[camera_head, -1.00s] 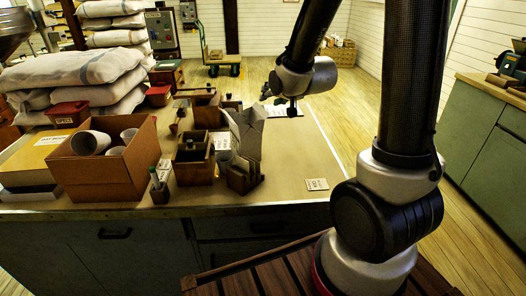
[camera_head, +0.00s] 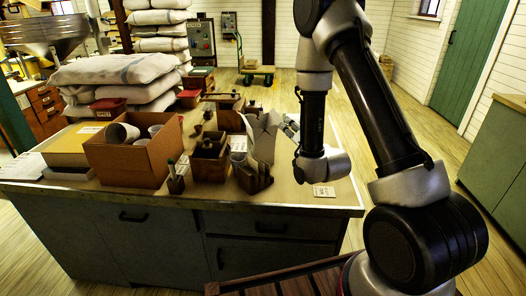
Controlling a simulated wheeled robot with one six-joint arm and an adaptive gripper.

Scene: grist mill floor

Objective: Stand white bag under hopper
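A whitish open-topped bag (camera_head: 263,136) stands, slightly tilted, on the near table among small wooden boxes. My gripper (camera_head: 289,126) is just right of the bag, partly hidden behind my wrist. Its fingers are too small and covered to show whether they are open or whether they touch the bag. A metal hopper (camera_head: 42,30) with a funnel shape is at the upper left, beyond the table. The space under its outlet is partly hidden by stacked goods and a green post.
A cardboard box (camera_head: 137,165) with white cups stands on the table's left half. Wooden boxes (camera_head: 209,160) and a wooden rack (camera_head: 254,177) crowd the bag's left and front. A small card (camera_head: 324,191) lies at the right. White sacks (camera_head: 115,72) are stacked behind.

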